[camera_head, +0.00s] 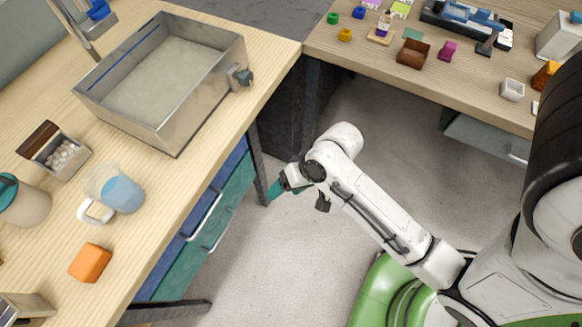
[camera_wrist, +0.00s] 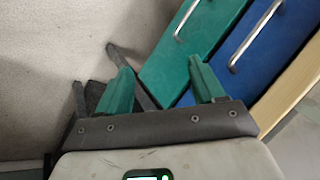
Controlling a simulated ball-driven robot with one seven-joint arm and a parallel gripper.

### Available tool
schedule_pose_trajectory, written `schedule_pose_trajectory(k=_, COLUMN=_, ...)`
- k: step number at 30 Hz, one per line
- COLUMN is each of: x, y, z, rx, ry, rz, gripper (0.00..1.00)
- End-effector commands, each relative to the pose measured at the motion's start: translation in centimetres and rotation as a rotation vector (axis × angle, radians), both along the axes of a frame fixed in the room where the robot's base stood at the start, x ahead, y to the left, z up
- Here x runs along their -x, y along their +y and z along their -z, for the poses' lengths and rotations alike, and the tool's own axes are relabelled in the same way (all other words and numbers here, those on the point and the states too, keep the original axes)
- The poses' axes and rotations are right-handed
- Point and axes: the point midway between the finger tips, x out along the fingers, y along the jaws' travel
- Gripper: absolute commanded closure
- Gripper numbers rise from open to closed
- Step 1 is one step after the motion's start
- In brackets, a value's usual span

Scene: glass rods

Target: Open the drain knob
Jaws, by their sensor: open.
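The drain knob (camera_head: 241,77) is a grey, round knob on the right wall of a metal basin (camera_head: 170,110) in the head view. The basin stands on the wooden bench and holds pale contents. My gripper (camera_head: 273,191) has green fingers and is below the bench top, beside its right edge, well apart from the knob. In the wrist view my gripper (camera_wrist: 160,90) is open, with nothing between its fingers. The knob is not in the wrist view.
Blue and green drawers (camera_head: 205,225) with metal handles sit under the bench (camera_head: 165,225). A jug (camera_head: 113,188) and an orange block (camera_head: 90,262) stand on it. A second table (camera_head: 370,50) with small items is at the back right. The floor around my arm is clear.

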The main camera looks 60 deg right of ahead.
Motion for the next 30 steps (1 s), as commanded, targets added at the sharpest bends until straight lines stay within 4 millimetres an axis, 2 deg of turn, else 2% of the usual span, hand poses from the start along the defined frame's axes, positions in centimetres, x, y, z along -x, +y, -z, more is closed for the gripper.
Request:
schedule_pose_trajectory(k=9, x=1.7, y=0.0, z=0.3, rx=0.14, ry=0.045, rz=-0.154, gripper=0.32)
schedule_pose_trajectory(k=27, x=1.8, y=0.0, z=0.3, rx=0.144, ry=0.045, rz=-0.159, gripper=0.32)
schedule_pose_trajectory(k=30, x=2.2, y=0.0, z=0.2, rx=0.181, ry=0.058, rz=-0.203, gripper=0.32)
